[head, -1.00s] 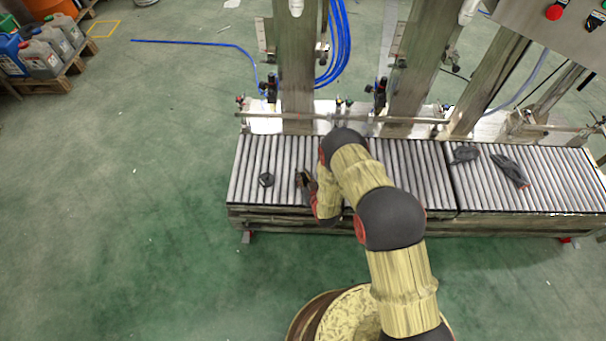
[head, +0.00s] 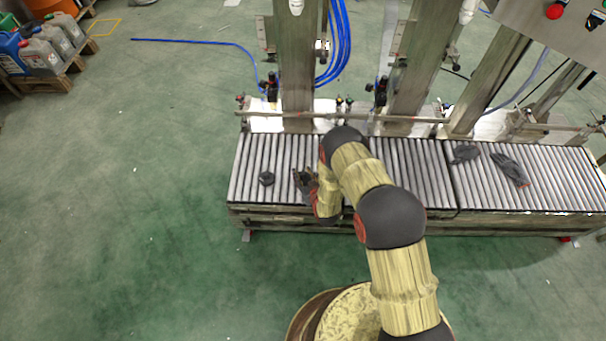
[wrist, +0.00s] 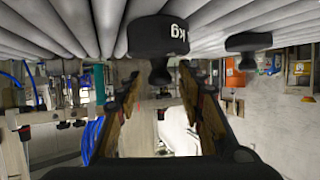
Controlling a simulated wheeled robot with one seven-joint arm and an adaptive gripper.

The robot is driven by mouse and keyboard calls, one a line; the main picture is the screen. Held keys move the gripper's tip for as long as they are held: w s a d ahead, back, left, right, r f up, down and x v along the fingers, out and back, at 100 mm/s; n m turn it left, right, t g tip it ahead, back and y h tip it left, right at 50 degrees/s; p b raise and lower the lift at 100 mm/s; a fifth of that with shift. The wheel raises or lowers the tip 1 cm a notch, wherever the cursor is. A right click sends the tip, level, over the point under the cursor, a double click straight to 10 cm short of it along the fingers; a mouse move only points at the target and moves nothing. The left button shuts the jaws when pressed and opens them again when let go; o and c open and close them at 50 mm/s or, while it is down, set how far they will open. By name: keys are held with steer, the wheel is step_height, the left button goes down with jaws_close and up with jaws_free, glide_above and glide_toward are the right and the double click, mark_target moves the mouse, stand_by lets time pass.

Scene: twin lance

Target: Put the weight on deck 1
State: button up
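A dark weight (wrist: 160,35) with white "kg" lettering and a knob is close in front of my gripper (wrist: 162,100) in the wrist view, which shows the rollers at the top. A second dark weight (wrist: 248,40) is farther off to the right there. In the head view one dark weight (head: 266,179) stands on the roller conveyor, just left of my gripper (head: 304,175). The other is not clearly told apart there from my gripper and arm. My gripper is open, its fingers apart with nothing gripped, low over the rollers. I cannot tell which surface is deck 1.
The roller conveyor (head: 415,175) continues to the right, with dark gloves (head: 508,168) on its right section. Metal posts (head: 297,70) and a horizontal rail (head: 350,118) stand along its back edge. Blue hoses (head: 340,45) hang behind.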

steer(key=p+v, duration=0.4)
steer(key=v, duration=0.8)
